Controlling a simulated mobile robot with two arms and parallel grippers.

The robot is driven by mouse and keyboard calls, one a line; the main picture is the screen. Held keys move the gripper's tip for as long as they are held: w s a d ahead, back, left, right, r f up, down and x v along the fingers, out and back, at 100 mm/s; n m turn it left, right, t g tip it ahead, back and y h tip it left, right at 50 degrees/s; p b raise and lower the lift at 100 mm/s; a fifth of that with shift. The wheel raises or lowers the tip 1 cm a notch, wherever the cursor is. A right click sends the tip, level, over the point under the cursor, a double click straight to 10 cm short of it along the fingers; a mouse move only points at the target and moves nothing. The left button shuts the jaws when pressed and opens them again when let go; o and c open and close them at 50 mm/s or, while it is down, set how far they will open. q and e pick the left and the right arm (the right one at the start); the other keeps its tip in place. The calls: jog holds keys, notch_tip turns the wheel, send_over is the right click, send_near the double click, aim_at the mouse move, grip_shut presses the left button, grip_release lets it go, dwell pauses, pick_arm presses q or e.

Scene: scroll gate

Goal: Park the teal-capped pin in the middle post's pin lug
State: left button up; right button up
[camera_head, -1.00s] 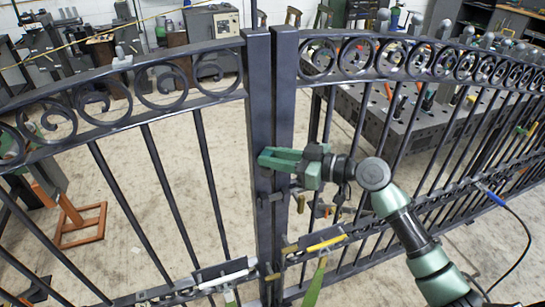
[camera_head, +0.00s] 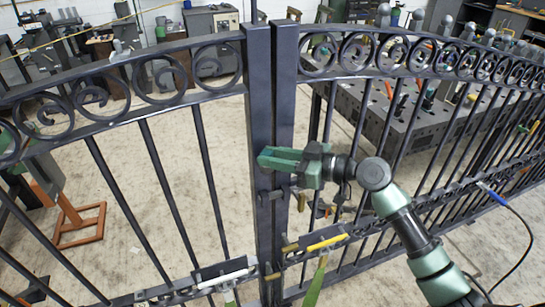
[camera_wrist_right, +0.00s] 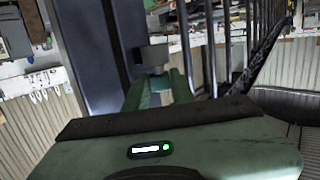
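My right gripper (camera_head: 279,159) is in front of the middle gate posts, fingers pointing left across them. In the right wrist view its two green fingers (camera_wrist_right: 159,92) are close together with a brighter teal piece (camera_wrist_right: 160,84) between them, which looks like the cap of the teal-capped pin. The pin's shaft is hidden. A grey block (camera_wrist_right: 154,55) by the dark post shows just beyond the fingertips; I cannot tell whether it is the pin lug or whether the pin touches it. The middle post (camera_head: 259,110) is dark and upright. My left gripper is not in view.
Scrolled gate leaves spread left (camera_head: 150,80) and right (camera_head: 440,60) of the posts. A latch (camera_head: 270,195) sits below my right gripper. A yellow-handled item (camera_head: 326,242) and a dark box (camera_head: 220,270) lie along the lower rail. A slotted workbench (camera_head: 400,115) stands behind.

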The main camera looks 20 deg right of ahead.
jog(key=o, duration=0.4)
jog(key=b+v, duration=0.3)
jog(key=v, duration=0.4)
jog(key=shift+s+d+r, duration=0.1)
jog(key=shift+s+d, duration=0.1)
jog(key=shift+s, duration=0.2)
